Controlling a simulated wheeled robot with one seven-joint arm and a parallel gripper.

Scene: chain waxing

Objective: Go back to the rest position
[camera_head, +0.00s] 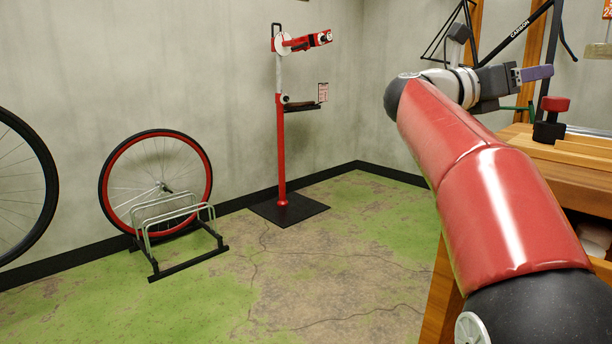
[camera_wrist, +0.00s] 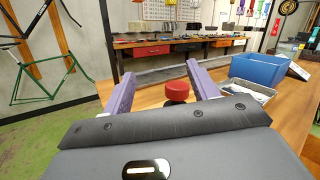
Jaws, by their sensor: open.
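My gripper (camera_head: 536,73) is raised at the upper right of the head view, at the end of my red arm, and points to the right. In the wrist view my gripper (camera_wrist: 160,72) shows two purple fingers spread wide apart, with nothing held between them. A red-topped black block (camera_head: 552,118) stands on the wooden workbench (camera_head: 575,172), lower than the gripper in the head view. Its red top (camera_wrist: 177,90) shows between the fingers in the wrist view, beyond the gripper body, which hides its lower part.
A blue bin (camera_wrist: 258,70) and a grey tray (camera_wrist: 249,90) with pale contents sit on the bench. A red repair stand (camera_head: 281,150), a red-rimmed wheel (camera_head: 156,182) and a floor rack (camera_head: 178,230) stand left. The floor between the stand and bench is clear.

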